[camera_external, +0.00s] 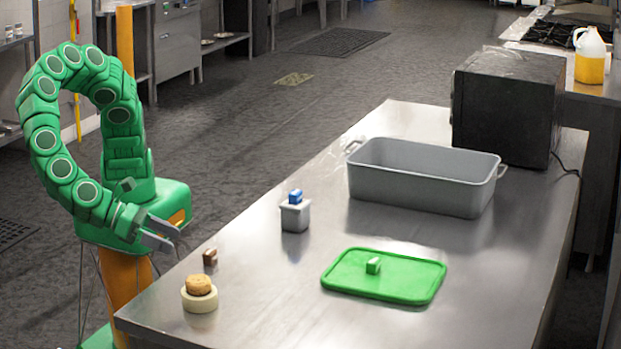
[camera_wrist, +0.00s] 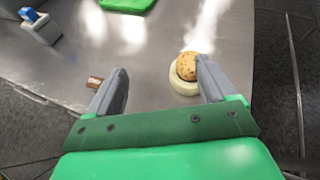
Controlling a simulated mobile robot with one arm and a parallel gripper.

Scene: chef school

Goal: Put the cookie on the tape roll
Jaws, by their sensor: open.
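The round tan cookie (camera_external: 199,285) rests on top of the cream tape roll (camera_external: 199,300) near the front left corner of the steel table. In the wrist view the cookie (camera_wrist: 187,66) shows dark specks and sits on the tape roll (camera_wrist: 182,86), partly hidden by my right finger. My gripper (camera_external: 160,232) is open and empty at the table's left edge, apart from the cookie and the roll. In the wrist view the two grey fingers of my gripper (camera_wrist: 160,78) are spread wide.
A small brown block (camera_external: 210,257) lies behind the roll. A grey container with a blue item (camera_external: 295,214) stands farther back. A green tray (camera_external: 345,287) holds a small green block. A large grey pan (camera_external: 420,190) and a black oven (camera_external: 507,105) stand at the back.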

